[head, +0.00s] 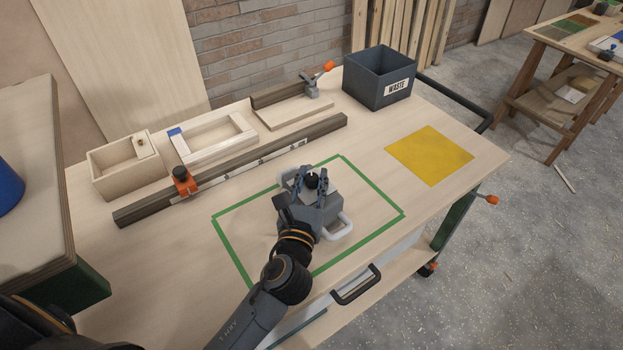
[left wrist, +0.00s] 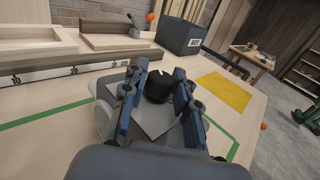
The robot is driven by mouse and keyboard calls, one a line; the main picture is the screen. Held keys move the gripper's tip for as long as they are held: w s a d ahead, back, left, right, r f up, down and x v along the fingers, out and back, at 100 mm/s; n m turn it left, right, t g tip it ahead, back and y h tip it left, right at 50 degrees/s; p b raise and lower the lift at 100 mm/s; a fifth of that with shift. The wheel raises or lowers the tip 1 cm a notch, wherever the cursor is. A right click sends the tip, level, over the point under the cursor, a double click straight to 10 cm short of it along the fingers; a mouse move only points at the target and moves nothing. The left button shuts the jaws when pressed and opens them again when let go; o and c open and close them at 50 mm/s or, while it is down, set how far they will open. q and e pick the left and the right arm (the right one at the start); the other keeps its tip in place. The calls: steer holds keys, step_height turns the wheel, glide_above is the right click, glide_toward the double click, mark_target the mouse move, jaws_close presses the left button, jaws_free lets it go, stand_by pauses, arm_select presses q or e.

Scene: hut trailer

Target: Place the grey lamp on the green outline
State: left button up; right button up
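The grey lamp (head: 322,218), a grey body with pale rounded handles and a black knob, is inside the green outline (head: 384,192) on the worktop in the head view. I cannot tell if its base touches the wood. My left gripper (head: 311,177) is over it, with one finger on each side of the black knob. In the left wrist view the knob (left wrist: 158,88) sits between the two fingers, close to both; whether they press on it or the body is unclear. The gripper and arm hide part of the lamp. My right gripper is not in view.
A yellow square (head: 430,155) lies to the right and a dark waste bin (head: 380,80) stands behind. A black handle (head: 357,286) is at the front edge.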

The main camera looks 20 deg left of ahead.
arm_select(q)
steer(key=shift+o, duration=0.9)
steer(key=shift+r, duration=0.25)
steer(key=s+d+b, duration=0.1)
steer(key=s+b, duration=0.1)
steer(key=s, duration=1)
steer(key=shift+d, duration=0.25)
steer(key=shift+f, duration=0.1)
stand_by(0.5)
